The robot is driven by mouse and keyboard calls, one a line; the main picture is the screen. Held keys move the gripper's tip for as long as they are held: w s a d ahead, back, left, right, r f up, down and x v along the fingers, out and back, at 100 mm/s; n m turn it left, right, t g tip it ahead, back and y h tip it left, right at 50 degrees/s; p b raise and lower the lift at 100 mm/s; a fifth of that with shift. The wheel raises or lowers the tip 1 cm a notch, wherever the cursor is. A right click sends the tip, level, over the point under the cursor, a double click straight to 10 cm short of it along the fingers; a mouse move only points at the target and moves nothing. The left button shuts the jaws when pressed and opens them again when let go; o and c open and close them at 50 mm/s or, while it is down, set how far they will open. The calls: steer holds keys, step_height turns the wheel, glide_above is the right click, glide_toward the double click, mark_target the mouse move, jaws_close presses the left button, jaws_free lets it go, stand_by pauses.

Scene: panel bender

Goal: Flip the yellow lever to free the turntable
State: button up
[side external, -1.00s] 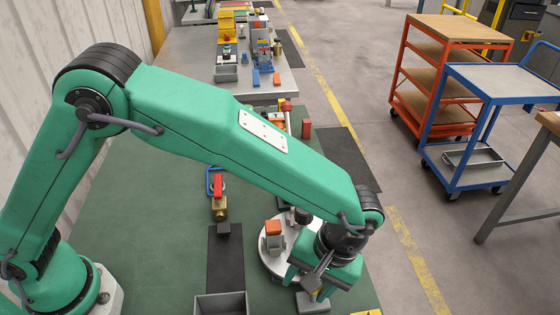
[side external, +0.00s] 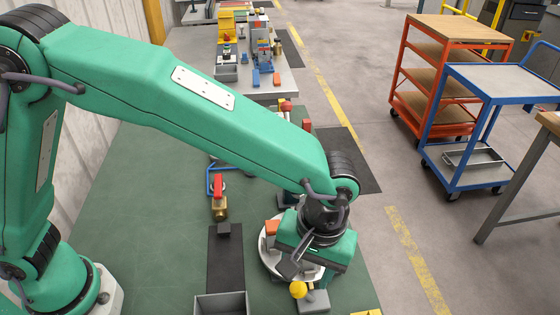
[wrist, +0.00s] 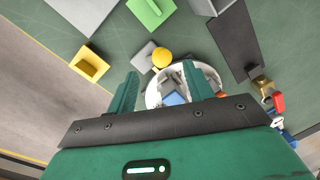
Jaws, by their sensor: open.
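The yellow lever's round knob (side external: 298,289) shows at the near edge of the turntable, beside its grey base block (side external: 314,301). In the wrist view the knob (wrist: 162,58) is just beyond the fingertips, touching or overlapping the grey base (wrist: 143,56); the lever's arm is hidden beneath it. The white turntable (side external: 268,262) is partly under my gripper (side external: 316,252), whose fingertips are hidden in the side view. In the wrist view my gripper (wrist: 160,82) is open and empty, its two green fingers apart, with the turntable (wrist: 152,96) between and beneath them.
An orange block (side external: 272,227) stands on the turntable. A red-handled brass valve (side external: 219,198) is to the left, behind a dark strip (side external: 226,258). A grey bin (side external: 221,304) is at the front.

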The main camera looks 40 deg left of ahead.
step_height(320, 180, up, 2)
steer(key=shift+w+a+r, duration=0.15)
steer(key=a+r+t, duration=0.1)
steer(key=a+r, duration=0.2)
steer(key=a, duration=0.3)
steer(key=a+r+m+t+h, duration=0.1)
steer(key=a+r, duration=0.2)
steer(key=a, duration=0.4)
steer(key=w+a+r+t, duration=0.1)
steer(key=a+r, duration=0.3)
steer(key=a, duration=0.3)
steer(key=shift+m+h, duration=0.4)
steer(key=shift+w+r, duration=0.1)
